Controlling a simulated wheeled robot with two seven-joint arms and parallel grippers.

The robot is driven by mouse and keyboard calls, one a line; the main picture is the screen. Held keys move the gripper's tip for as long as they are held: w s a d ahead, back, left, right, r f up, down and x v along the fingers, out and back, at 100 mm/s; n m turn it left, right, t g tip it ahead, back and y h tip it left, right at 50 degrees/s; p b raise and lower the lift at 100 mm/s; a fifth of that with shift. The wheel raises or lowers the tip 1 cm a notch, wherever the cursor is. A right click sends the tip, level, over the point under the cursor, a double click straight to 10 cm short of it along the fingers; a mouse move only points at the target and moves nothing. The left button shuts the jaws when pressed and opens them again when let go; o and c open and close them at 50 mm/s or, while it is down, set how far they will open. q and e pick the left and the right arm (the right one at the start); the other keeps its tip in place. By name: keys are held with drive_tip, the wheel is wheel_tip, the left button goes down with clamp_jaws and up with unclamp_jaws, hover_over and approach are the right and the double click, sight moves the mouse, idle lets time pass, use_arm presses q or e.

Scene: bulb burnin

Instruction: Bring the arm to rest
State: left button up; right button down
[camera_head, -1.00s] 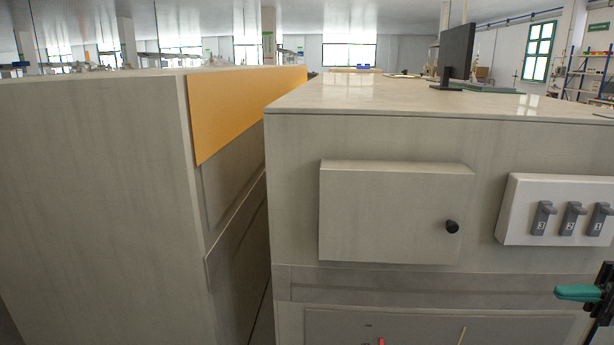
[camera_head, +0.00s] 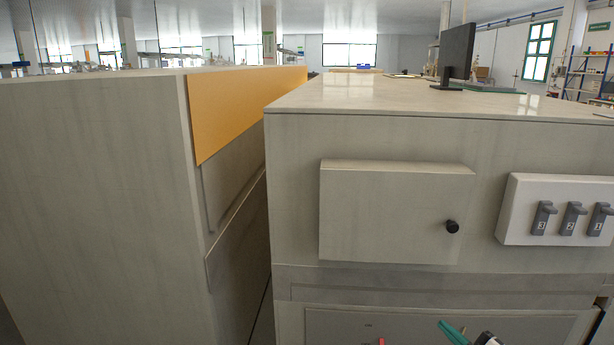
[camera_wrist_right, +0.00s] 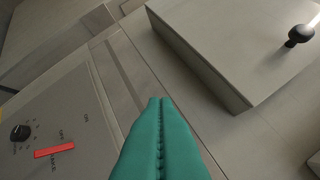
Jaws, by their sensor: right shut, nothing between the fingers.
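My right gripper (camera_head: 455,334) shows at the bottom edge of the head view, with green fingers. It is in front of the lower panel of the right cabinet. In the right wrist view its two green fingers (camera_wrist_right: 160,140) lie together, with nothing between them. It is apart from the box door. My left gripper is not in view.
A grey cabinet (camera_head: 400,135) carries a closed box door (camera_head: 385,215) with a black knob (camera_head: 452,226). A switch panel (camera_head: 520,210) sits to its right. A dial (camera_wrist_right: 20,132) and red switch (camera_wrist_right: 54,152) are on the lower panel. Another cabinet (camera_head: 90,190) stands left.

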drive_tip(key=s+a+f+m+g+h, duration=0.25)
drive_tip(key=s+f+m+h, duration=0.3)
drive_tip(key=f, duration=0.45)
drive_tip(key=s+a+f+m+g+h, duration=0.2)
drive_tip(key=s+a+f+m+h, duration=0.15)
drive_tip(key=s+f+m, duration=0.45)
drive_tip(key=s+a+f+g+h, duration=0.2)
drive_tip(key=s+f+g, duration=0.3)
drive_tip(key=s+f, duration=0.4)
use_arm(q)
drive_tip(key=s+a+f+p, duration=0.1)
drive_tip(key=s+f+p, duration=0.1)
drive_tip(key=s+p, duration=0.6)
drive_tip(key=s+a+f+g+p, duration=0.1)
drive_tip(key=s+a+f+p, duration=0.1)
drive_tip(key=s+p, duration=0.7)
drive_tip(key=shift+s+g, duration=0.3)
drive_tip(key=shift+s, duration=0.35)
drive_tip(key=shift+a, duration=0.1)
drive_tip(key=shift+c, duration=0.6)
use_arm(e)
drive_tip(key=s+f+m+g, duration=0.1)
drive_tip(key=s+f+g, duration=0.1)
drive_tip(key=s, duration=1.4)
drive_tip(key=s+a+f+m+g, duration=0.1)
drive_tip(key=s+f+g, duration=0.2)
drive_tip(key=s, duration=1.3)
drive_tip(key=shift+f+g+y, duration=0.25)
drive_tip(key=shift+g+y, duration=0.05)
drive_tip(key=shift+g, duration=0.25)
